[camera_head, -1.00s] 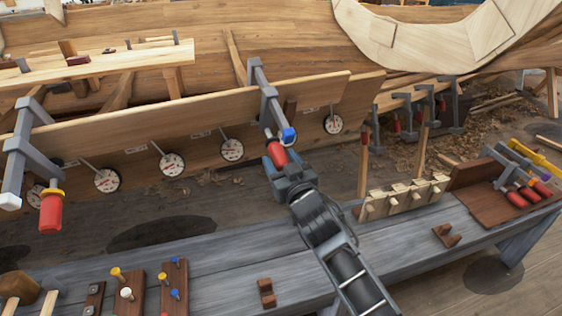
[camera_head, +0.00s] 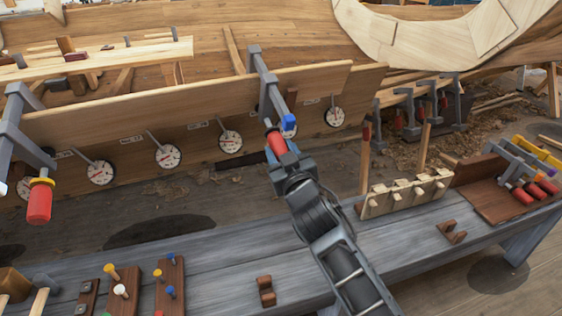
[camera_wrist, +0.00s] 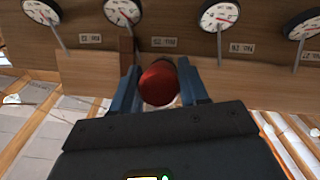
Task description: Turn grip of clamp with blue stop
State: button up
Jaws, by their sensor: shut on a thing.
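The clamp with the blue stop (camera_head: 289,121) hangs over the top edge of the hull plank, right of centre in the head view. Its grey bar (camera_head: 268,88) reaches down and toward me. Its red grip (camera_head: 276,142) shows just beyond my gripper (camera_head: 281,158). In the wrist view the red grip (camera_wrist: 160,83) is end-on between the two blue fingers of my gripper (camera_wrist: 161,92), which are shut on it. The fingers hide the sides of the grip. The blue stop is not seen in the wrist view.
Another clamp with a yellow stop (camera_head: 41,182) and red grip hangs at the left. Several dials (camera_head: 231,141) line the plank. The grey bench (camera_head: 215,262) below carries pegs, a wooden rack (camera_head: 405,192) and spare clamps (camera_head: 530,175). Floor shows between plank and bench.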

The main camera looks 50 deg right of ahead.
jog(key=n+h+b, duration=0.1)
jog(key=b, duration=0.3)
jog(key=shift+f+n+g+h+b, duration=0.3)
jog(key=shift+n+g+h+b, duration=0.05)
jog(key=shift+n+g+h, duration=0.05)
jog(key=shift+r+n+h+b, duration=0.25)
jog(key=shift+n+h+b, duration=0.75)
jog(key=shift+b, duration=0.65)
jog(key=shift+r+g, duration=0.1)
jog(key=shift+g, duration=0.2)
jog(key=o, duration=1)
jog(key=shift+b+v, duration=0.6)
jog(key=shift+v, duration=3.3)
